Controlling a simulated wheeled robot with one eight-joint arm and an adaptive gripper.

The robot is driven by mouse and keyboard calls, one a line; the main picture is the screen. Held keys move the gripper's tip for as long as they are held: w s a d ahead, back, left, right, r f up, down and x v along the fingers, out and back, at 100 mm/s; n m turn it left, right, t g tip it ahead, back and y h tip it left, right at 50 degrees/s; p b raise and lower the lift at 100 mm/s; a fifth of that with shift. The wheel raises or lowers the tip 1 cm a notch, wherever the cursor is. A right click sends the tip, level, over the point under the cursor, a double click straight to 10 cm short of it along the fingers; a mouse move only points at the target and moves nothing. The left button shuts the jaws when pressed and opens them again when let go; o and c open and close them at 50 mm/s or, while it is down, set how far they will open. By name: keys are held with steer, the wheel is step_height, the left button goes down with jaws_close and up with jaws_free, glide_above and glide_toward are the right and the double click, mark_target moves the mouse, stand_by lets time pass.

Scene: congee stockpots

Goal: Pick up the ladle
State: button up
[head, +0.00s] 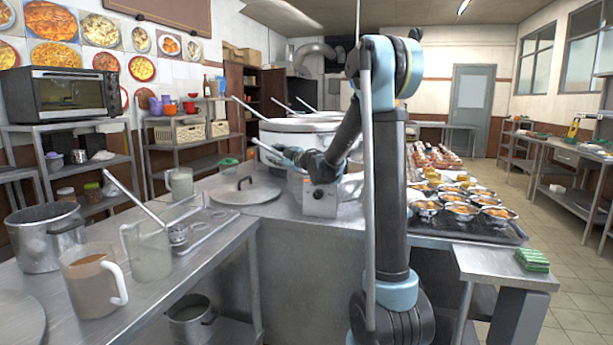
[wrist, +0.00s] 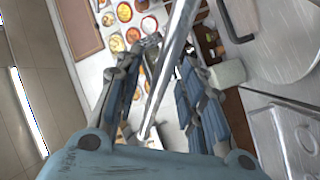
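The steel ladle's long handle (head: 258,109) leans up and left out of the large near stockpot (head: 290,135). Its bowl is hidden in the pot. My gripper (head: 276,152) is in front of this pot, pointing left, below the handle's upper end in the head view. In the wrist view the gripper (wrist: 165,62) has its two blue-grey fingers apart. A grey rod (wrist: 170,65), which looks like this handle, runs slantwise across the gap between them. I see no finger clearly pressed on it, and contact cannot be told.
A lid (head: 245,191), a glass jug (head: 180,182) and a tray (head: 195,233) lie left of the gripper. More ladles stand in the pots behind. Bowls (head: 461,211) fill the right side.

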jaws_close()
steer(key=shift+r, duration=0.1)
